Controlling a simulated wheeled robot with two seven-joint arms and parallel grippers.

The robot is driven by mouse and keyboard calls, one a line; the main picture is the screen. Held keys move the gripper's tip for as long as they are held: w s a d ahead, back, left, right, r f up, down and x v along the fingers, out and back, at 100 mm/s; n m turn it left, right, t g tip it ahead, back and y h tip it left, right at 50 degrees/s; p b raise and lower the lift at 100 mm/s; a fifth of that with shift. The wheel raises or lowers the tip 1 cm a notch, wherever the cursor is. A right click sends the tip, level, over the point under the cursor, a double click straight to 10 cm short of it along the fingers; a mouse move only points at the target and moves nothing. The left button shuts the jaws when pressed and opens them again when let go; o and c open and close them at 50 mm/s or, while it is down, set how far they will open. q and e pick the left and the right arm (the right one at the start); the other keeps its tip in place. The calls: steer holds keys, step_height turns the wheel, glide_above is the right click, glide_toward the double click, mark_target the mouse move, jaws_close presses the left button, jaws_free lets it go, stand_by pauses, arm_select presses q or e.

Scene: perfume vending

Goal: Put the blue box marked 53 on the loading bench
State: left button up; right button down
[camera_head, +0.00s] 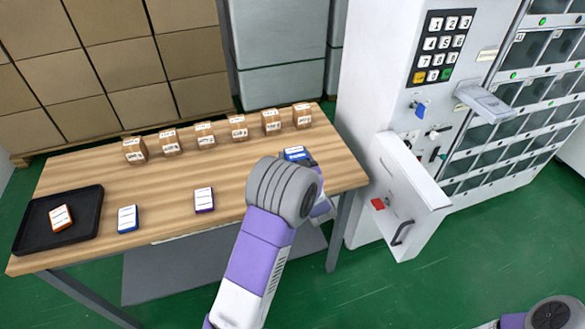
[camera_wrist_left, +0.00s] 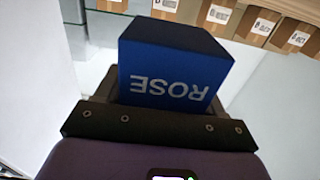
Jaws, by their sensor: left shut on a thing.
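A blue box (camera_head: 296,154) with a white top label shows at the right end of the wooden loading bench (camera_head: 165,185), partly behind my left arm. In the left wrist view the blue box (camera_wrist_left: 172,75), lettered ROSE, sits between the fingers of my left gripper (camera_wrist_left: 160,108), which is shut on it. The number 53 is not readable. I cannot tell whether the box touches the bench top. In the head view my left wrist hides most of the gripper. My right gripper is not in view.
Another blue box (camera_head: 128,219) and a purple-edged box (camera_head: 204,200) lie on the bench. A black tray (camera_head: 88,204) holds an orange box (camera_head: 61,218). Several small cartons (camera_head: 238,127) line the back edge.

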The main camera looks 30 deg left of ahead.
arm_select(q)
steer(key=shift+f+b, duration=0.55)
steer(key=shift+f, duration=1.15)
steer(key=shift+f, duration=0.15)
steer(key=o, duration=1.1)
steer(key=shift+r, duration=0.2)
steer(key=p+v, duration=0.2)
steer(key=v, duration=1)
steer(key=shift+s, duration=0.1)
steer(key=shift+f, duration=0.1)
